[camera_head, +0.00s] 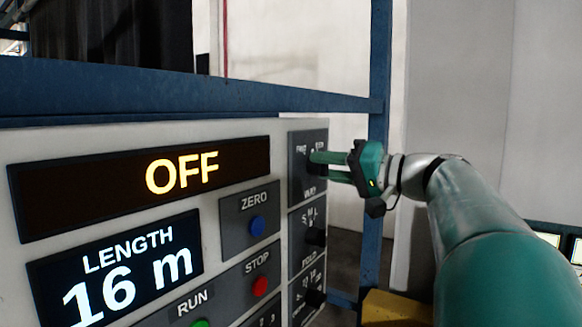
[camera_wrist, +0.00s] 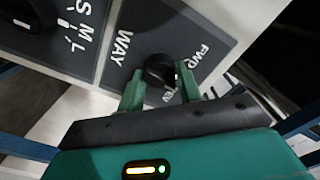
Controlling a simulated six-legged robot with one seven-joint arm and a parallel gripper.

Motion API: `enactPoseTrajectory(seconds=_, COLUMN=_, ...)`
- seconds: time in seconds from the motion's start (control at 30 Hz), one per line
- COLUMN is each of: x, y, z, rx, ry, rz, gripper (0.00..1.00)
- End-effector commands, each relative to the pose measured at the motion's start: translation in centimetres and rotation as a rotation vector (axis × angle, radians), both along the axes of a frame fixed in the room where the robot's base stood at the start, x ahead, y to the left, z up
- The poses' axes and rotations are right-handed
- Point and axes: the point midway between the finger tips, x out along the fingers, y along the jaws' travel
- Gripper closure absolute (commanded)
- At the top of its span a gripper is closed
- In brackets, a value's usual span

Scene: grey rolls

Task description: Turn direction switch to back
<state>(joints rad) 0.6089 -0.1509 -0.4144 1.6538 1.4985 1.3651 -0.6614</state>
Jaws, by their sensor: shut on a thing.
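The direction switch is a black round knob (camera_wrist: 160,70) on a dark grey plate (camera_head: 298,165) at the upper right of the control panel. The plate's lettering reads FWD, part of another word that looks like REV, and WAY in the wrist view. My green gripper (camera_wrist: 162,92) has one finger on each side of the knob and is shut on it. In the head view my gripper (camera_head: 318,158) reaches the plate from the right and hides most of the knob. The knob's pointer direction is hard to tell.
Below is another black knob (camera_head: 316,236) marked S, M, L, and a further knob (camera_head: 315,297). The panel also has a blue ZERO button (camera_head: 257,226), a red STOP button (camera_head: 260,286), an OFF display (camera_head: 150,180) and a LENGTH 16 m display (camera_head: 115,270). A blue frame post (camera_head: 376,130) stands behind my gripper.

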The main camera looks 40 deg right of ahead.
Motion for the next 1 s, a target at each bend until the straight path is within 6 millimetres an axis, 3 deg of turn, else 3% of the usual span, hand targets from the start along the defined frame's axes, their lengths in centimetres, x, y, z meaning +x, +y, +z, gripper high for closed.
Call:
enactPoseTrajectory(seconds=0.6, x=0.07, y=0.05, z=0.00, rx=0.517, ry=0.185, rz=0.001, gripper=0.88)
enactPoseTrajectory(seconds=1.0, x=0.04, y=0.01, z=0.00, rx=0.674, ry=0.240, rz=0.000, gripper=0.88)
